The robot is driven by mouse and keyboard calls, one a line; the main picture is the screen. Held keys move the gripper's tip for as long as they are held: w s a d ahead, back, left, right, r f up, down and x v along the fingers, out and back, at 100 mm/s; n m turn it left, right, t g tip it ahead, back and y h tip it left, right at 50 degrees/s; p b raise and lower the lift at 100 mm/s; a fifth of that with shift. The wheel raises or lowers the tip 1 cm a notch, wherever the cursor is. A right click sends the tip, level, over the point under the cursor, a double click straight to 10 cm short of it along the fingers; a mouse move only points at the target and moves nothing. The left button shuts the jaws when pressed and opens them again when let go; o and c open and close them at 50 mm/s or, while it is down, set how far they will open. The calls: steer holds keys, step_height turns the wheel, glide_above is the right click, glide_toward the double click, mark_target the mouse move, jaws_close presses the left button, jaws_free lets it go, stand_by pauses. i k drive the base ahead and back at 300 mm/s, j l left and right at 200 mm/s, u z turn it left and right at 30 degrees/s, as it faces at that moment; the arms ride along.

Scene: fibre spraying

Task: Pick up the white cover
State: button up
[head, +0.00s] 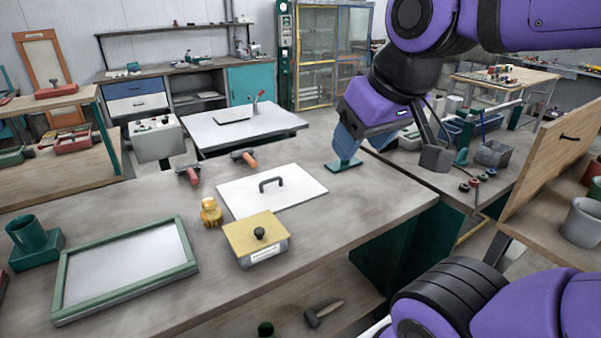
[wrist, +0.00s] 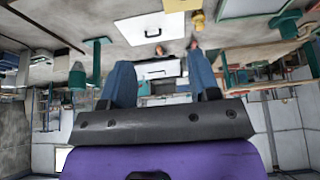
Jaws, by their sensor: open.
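The white cover (head: 290,196) is a flat white plate with a dark arched handle (head: 270,183) on top. It lies flat on the near workbench, right of centre. It also shows at the top of the wrist view (wrist: 135,30), handle visible. My gripper (head: 350,145) is apart from the cover, over the bench to its right and further back. In the wrist view its two blue fingers (wrist: 160,65) stand wide apart with nothing held between them. In the head view the fingers overlap, so the gap does not show.
A yellow box (head: 255,240) with a black knob and a small yellow fitting (head: 211,212) sit close to the cover. Two red-handled tools (head: 243,157) lie behind it. A green plate (head: 343,165) is below my gripper. A green-framed screen (head: 125,265) lies at left.

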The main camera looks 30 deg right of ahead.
mark_target(277, 190)
steer(key=i+l, duration=0.75)
